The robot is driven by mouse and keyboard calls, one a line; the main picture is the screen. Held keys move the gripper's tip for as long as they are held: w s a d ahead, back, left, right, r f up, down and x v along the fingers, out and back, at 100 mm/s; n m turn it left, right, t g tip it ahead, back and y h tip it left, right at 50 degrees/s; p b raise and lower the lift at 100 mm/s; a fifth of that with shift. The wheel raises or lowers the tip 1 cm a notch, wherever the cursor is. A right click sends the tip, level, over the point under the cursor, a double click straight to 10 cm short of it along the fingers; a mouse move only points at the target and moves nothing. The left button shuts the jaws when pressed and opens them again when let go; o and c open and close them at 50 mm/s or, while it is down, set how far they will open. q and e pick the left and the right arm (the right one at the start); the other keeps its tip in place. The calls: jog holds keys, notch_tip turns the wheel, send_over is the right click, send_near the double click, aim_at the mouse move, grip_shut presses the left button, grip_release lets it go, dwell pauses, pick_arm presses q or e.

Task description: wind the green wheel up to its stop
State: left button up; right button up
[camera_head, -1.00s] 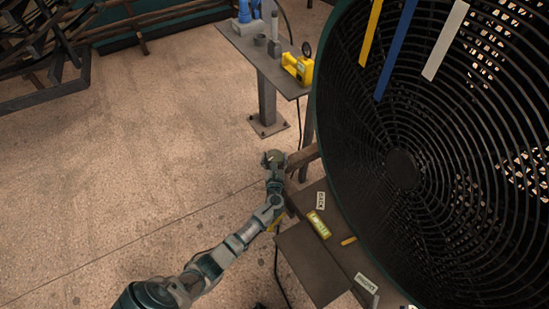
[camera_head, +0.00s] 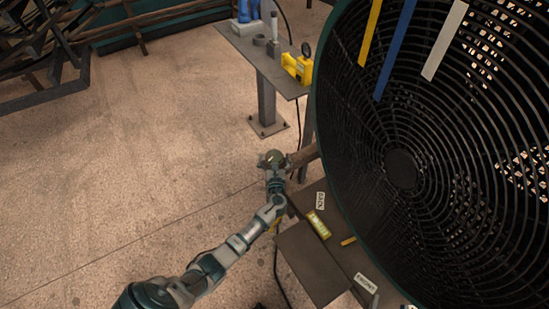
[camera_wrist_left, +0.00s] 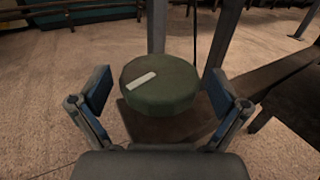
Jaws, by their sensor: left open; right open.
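The green wheel (camera_wrist_left: 162,88) is a round, thick disc with a pale bar mark on its top, in the middle of the left wrist view. My left gripper (camera_wrist_left: 160,103) is open, with one finger on each side of the wheel and visible gaps between fingers and rim. In the head view the wheel (camera_head: 271,158) shows small at the end of my left arm, and my left gripper (camera_head: 274,168) is at it. My right gripper is not in view.
A large black fan-like cage (camera_head: 400,170) fills the right. A bench (camera_head: 312,262) below it carries a yellow-green level and labels. A side table (camera_head: 262,52) holds a yellow device (camera_head: 298,67). Open floor (camera_head: 130,170) lies to the left.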

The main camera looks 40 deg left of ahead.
pick_arm(q)
jog(key=v, duration=1.2)
jog(key=shift+s+f, duration=0.1)
